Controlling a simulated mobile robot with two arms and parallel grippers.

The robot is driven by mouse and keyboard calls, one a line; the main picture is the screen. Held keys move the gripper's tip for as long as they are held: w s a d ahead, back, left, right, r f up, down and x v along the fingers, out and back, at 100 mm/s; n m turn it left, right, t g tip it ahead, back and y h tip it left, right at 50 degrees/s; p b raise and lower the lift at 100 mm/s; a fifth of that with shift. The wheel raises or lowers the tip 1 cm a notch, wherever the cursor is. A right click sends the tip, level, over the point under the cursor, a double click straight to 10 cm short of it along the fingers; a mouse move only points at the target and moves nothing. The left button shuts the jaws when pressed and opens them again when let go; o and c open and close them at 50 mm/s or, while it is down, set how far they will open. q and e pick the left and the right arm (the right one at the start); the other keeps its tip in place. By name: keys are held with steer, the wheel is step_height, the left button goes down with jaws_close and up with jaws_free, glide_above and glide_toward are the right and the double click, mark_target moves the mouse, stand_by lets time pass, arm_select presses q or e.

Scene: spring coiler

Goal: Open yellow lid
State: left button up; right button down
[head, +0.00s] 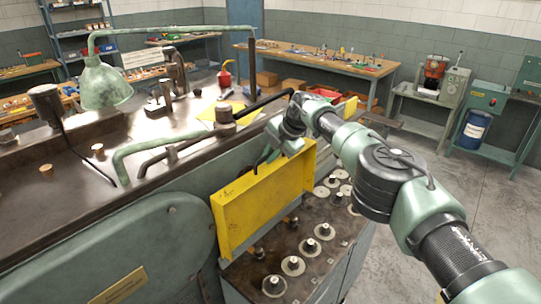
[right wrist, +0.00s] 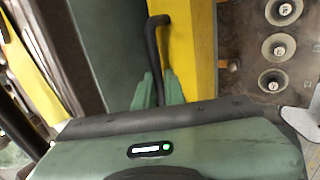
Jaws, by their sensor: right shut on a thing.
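The yellow lid (head: 262,206) is a flat panel with raised edges on the front side of the green machine, standing steeply in the head view. It also shows as a yellow strip in the right wrist view (right wrist: 200,50). A black bent handle (right wrist: 153,50) is at the lid's edge. My right gripper (head: 274,148) is at the lid's upper edge. In the right wrist view its two green fingers (right wrist: 157,88) are shut on the handle. My arm and gripper hide part of the lid's top right corner. My left gripper is not in view.
Below the lid is a dark deck with several round metal discs with studs (head: 292,265). A green lamp (head: 105,84) and curved pipes stand on the machine top (head: 60,205). A wooden workbench (head: 330,62) is behind. The floor at the right (head: 400,240) is clear.

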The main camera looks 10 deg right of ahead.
steer(key=c, duration=1.8)
jaws_free()
steer(key=shift+s+a+f, duration=0.15)
steer(key=shift+a+f, duration=0.05)
steer(key=shift+f, duration=0.15)
steer(key=shift+o, duration=0.2)
steer(key=shift+r, duration=0.1)
steer(key=shift+d+r, duration=0.25)
steer(key=shift+r, duration=0.3)
steer(key=shift+s+d+r, duration=0.15)
steer(key=shift+r, duration=0.15)
steer(key=b+v, duration=0.2)
steer(key=v, duration=0.4)
steer(key=shift+b, duration=0.35)
steer(key=shift+s, duration=0.1)
